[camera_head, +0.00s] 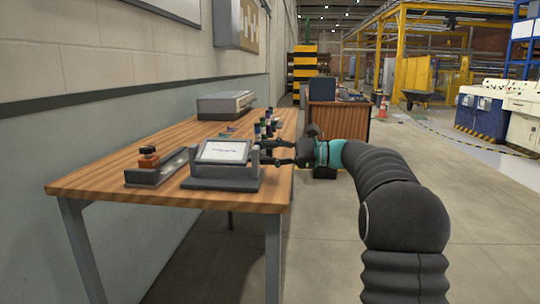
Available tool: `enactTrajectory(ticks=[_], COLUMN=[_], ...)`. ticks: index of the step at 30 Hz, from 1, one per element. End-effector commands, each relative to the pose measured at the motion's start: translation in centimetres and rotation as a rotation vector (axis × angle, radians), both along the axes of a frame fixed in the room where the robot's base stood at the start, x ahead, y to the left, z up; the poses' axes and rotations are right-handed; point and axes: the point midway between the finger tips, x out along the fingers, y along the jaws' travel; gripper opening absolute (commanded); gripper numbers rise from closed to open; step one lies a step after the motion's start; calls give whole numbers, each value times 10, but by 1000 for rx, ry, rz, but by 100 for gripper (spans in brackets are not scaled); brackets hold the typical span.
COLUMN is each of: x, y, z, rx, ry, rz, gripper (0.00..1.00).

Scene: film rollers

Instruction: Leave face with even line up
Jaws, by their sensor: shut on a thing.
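A block with a pale face (222,151) sits tilted between two uprights of a grey stand (217,184), near the front of the wooden table. The face shows a thin dark line, too small to tell whether it is even or wavy. My gripper (266,152) reaches in from the right, at the stand's right upright. Its two dark fingers are shut on the block's right end, one above the other. The part between the fingers is small and mostly hidden. The block's other faces are hidden.
Several dark bottles (265,127) stand behind my gripper. A grey box (225,105) is at the table's back. The wooden table (110,180) is bare at its front left.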

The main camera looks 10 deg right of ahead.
Motion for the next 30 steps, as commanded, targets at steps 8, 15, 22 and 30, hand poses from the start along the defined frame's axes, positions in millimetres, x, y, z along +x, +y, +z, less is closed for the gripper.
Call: enactTrajectory(ticks=[8, 15, 22, 30], x=[-1, -1, -2, -2], y=[1, 1, 1, 1], z=[-3, -5, -6, -6], rx=[-82, -153, -220, -287], ry=[-253, -470, -676, -885], rz=[0, 0, 0, 1], gripper=[9, 9, 9, 9])
